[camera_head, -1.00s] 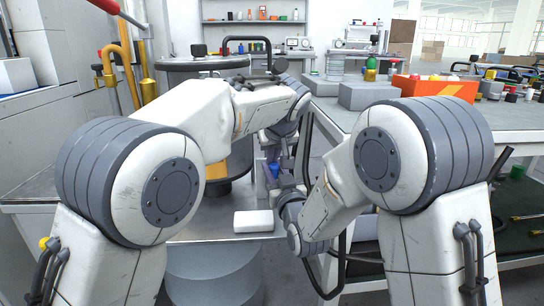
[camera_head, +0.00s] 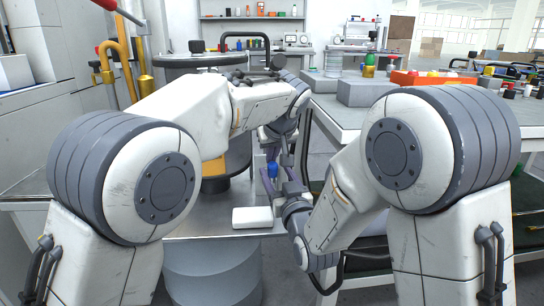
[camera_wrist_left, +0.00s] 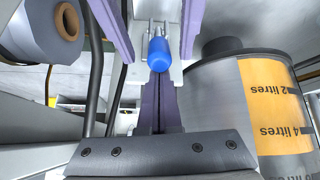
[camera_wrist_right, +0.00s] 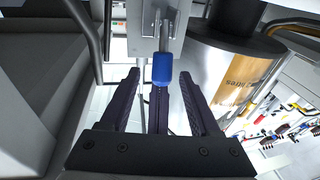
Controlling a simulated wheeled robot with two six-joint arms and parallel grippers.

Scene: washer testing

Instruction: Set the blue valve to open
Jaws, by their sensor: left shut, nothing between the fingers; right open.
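The blue valve handle (camera_head: 272,170) shows small in the head view, between my arms. It is a rounded blue grip on a metal stem, close up in the left wrist view (camera_wrist_left: 158,54) and the right wrist view (camera_wrist_right: 162,69). My left gripper (camera_wrist_left: 160,82) is shut and empty, its tips close by the handle; I cannot tell if they touch. My right gripper (camera_wrist_right: 158,76) is open, with its fingers on either side of the handle. The two grippers are very close together. The fingers are mostly hidden in the head view.
A metal tank with a yellow litre-marked band (camera_wrist_left: 275,105) stands beside the valve. A white block (camera_head: 252,217) lies on the metal bench just in front. Grey boxes (camera_head: 368,92) and an orange bin (camera_head: 432,79) stand on the right table. Open floor shows between the benches.

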